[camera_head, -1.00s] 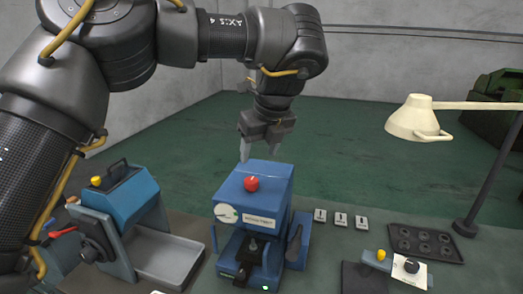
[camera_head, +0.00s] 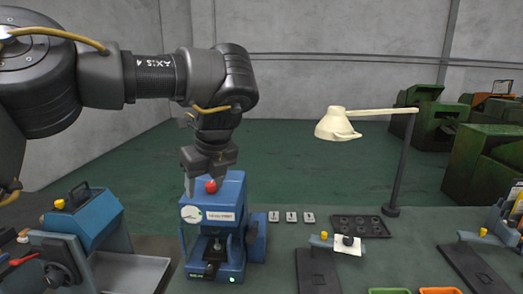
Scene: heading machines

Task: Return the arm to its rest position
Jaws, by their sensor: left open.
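My left arm comes in from the left, and its gripper (camera_head: 208,184) hangs pointing down above the blue machine (camera_head: 226,212). The fingers are open and empty. They show near the red knob (camera_head: 211,186) on the machine's top; I cannot tell how far behind or above it they are. The machine has a round dial (camera_head: 191,214) and a small green light on its base. My right gripper is not in view.
A blue device with a metal tray (camera_head: 130,272) stands at left. A cream lamp (camera_head: 337,126) on a dark post, a dark tray with round wells (camera_head: 375,228) and orange and green bins (camera_head: 440,291) are at right. Green machines (camera_head: 488,170) stand farther back.

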